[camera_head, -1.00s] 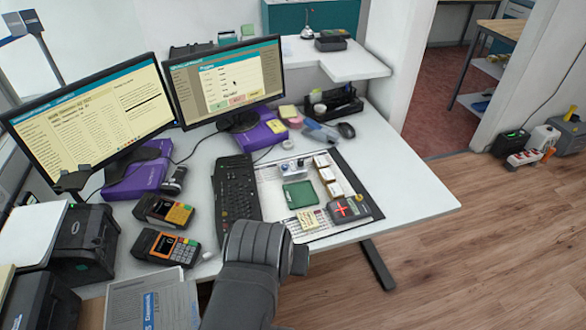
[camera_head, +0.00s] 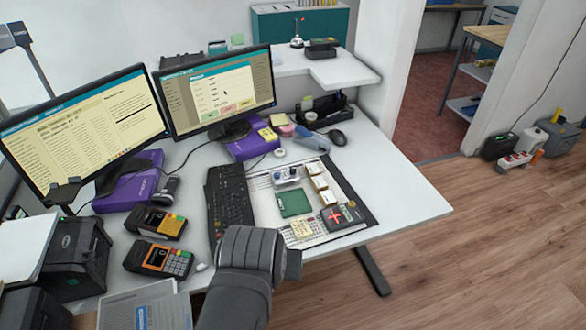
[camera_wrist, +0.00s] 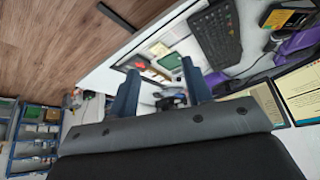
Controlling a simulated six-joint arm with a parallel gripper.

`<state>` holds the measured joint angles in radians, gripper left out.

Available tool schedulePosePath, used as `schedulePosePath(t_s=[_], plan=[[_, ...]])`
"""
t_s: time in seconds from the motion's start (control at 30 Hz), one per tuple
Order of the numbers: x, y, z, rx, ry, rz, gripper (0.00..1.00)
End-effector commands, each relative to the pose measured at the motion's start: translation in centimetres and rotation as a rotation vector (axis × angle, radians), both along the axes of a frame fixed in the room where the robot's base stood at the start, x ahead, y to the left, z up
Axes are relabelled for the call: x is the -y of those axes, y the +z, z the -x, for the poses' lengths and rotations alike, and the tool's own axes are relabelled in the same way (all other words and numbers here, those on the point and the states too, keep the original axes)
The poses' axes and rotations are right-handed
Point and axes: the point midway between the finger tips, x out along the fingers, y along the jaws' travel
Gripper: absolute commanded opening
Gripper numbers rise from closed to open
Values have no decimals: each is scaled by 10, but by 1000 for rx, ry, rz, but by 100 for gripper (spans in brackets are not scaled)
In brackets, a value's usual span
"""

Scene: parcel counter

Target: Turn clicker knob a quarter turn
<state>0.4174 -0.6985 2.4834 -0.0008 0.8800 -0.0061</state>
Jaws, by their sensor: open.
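A small grey device with knob-like tops (camera_head: 286,175) stands at the back of the dark-edged desk mat (camera_head: 358,196). It may carry the clicker knob, but it is too small to tell, and I cannot read the knob's angle. My gripper shows in the wrist view (camera_wrist: 158,82) as two dark blue fingers spread apart with nothing between them. The fingers are above and short of the desk, apart from everything. In the head view my thick grey arm hides the fingers at the desk's front edge.
On the mat are a green pad (camera_head: 294,203), several small boxes (camera_head: 318,183), a beige block (camera_head: 301,228) and a dark device with a red cross (camera_head: 342,217). A keyboard (camera_head: 229,194) lies left. Two card terminals (camera_head: 160,259) are further left. The desk's right side (camera_head: 405,190) is clear.

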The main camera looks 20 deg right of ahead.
Motion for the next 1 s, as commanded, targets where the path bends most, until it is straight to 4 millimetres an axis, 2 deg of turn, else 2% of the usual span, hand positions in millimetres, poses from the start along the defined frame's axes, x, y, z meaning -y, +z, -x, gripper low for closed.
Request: schedulePosePath(t_s=[0.17,0.3,0.53,0.77,1.0], plan=[[11,22,-29,-23,45,-7,45],[25,43,-66,-44,101,-12,45],[54,64,-131,-69,196,-23,45],[88,67,-200,-86,290,-33,45],[127,52,-272,-96,387,-44,45]])
